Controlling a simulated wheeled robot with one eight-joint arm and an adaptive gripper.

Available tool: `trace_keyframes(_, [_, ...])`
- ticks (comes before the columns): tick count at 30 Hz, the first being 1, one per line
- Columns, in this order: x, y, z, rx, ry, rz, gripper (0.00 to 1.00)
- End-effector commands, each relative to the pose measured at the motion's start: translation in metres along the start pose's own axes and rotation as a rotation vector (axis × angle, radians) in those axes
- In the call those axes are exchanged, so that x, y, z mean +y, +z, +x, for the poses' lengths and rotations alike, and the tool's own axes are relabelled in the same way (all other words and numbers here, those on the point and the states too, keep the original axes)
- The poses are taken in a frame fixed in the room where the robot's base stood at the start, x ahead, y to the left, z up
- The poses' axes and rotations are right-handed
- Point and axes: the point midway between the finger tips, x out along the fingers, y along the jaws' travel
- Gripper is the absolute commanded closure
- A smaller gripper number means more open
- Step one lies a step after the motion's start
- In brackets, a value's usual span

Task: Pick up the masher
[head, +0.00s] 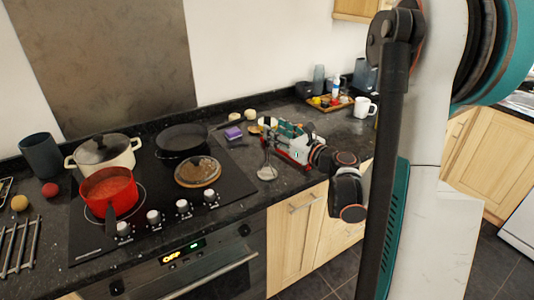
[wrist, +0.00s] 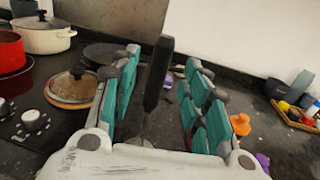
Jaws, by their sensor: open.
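The masher (head: 267,173) stands on the dark counter just right of the hob. Its metal foot shows in the head view; its upper part is mostly hidden by my gripper (head: 274,132). In the wrist view its black handle (wrist: 158,75) rises upright, tilted slightly, between the two teal fingers of my gripper (wrist: 162,60). The fingers are open, with a gap visible on both sides of the handle. The lower part of the masher is partly hidden by the gripper's palm in the wrist view.
The hob to the left holds a red pot (head: 108,192), a cream pot (head: 104,152), a black pan (head: 181,138) and a lidded dish (head: 198,172). A purple item (head: 233,133) lies behind my gripper. A wooden tray (head: 329,107) and white mug (head: 363,107) stand at the back right.

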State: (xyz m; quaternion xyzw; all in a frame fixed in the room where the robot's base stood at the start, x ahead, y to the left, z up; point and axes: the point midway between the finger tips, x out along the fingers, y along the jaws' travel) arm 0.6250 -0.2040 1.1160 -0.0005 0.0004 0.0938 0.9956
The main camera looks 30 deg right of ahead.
Motion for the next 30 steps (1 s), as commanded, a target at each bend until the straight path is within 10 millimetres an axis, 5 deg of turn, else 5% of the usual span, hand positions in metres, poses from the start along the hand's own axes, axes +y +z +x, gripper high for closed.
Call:
trace_keyframes(13, [0.0,-0.005,0.048,0.0,0.002,0.001,0.58])
trace_keyframes(21, [-0.001,-0.003,0.053,0.0,-0.001,0.001,0.58])
trace_keyframes(27, [-0.001,-0.003,0.052,0.0,-0.001,0.001,1.0])
trace_keyframes(30, [-0.001,-0.003,0.052,0.0,-0.001,0.001,1.0])
